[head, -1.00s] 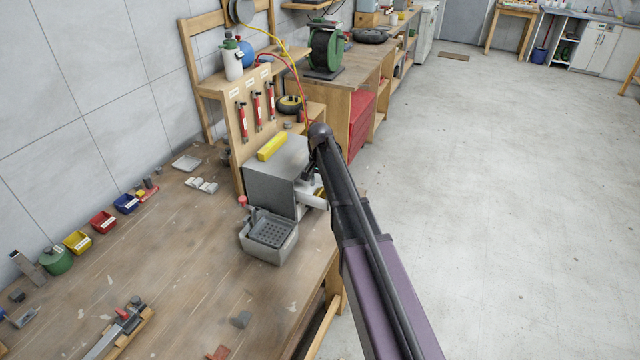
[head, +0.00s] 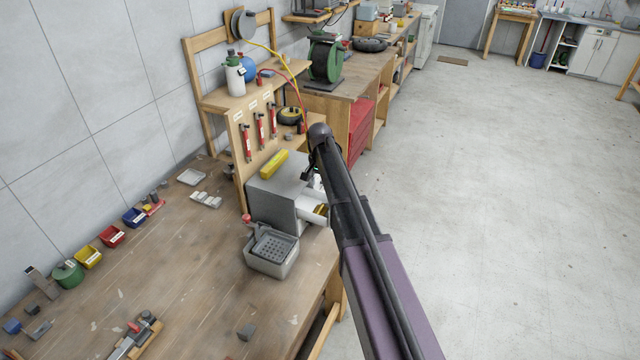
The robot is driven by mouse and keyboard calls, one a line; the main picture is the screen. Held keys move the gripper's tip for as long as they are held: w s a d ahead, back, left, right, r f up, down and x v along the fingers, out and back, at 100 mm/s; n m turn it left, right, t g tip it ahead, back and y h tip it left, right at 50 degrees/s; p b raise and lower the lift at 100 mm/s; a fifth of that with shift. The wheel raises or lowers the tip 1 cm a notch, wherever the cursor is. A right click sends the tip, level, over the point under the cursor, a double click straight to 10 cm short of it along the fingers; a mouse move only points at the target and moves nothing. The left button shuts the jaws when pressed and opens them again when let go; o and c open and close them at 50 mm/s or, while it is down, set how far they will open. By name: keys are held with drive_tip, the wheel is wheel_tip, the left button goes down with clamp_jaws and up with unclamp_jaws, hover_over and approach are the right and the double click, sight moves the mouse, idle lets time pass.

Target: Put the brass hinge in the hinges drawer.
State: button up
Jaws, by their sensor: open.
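A grey cabinet (head: 275,203) stands at the right edge of the workbench. A white drawer (head: 311,209) sticks out of its right side, partly hidden by my arm. A brass-yellow patch (head: 321,209) shows at the drawer; I cannot tell whether it is the brass hinge. No drawer label can be read. My gripper (head: 311,174) is mostly hidden behind my arm. Its dark fingers show just above the drawer, by the cabinet's right upper edge. It is open, and I see nothing held in it.
A yellow block (head: 274,163) lies on the cabinet. A grey perforated tub (head: 270,252) stands in front of it. Small coloured bins (head: 112,236) line the wall. A tool rack (head: 257,130) rises behind the cabinet. The floor at right is clear.

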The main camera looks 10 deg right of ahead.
drive_tip(key=shift+r+p, duration=0.35)
drive_tip(key=shift+r, duration=0.25)
drive_tip(key=shift+d, duration=0.1)
drive_tip(key=s+n, duration=0.7)
drive_tip(key=s, duration=2.2)
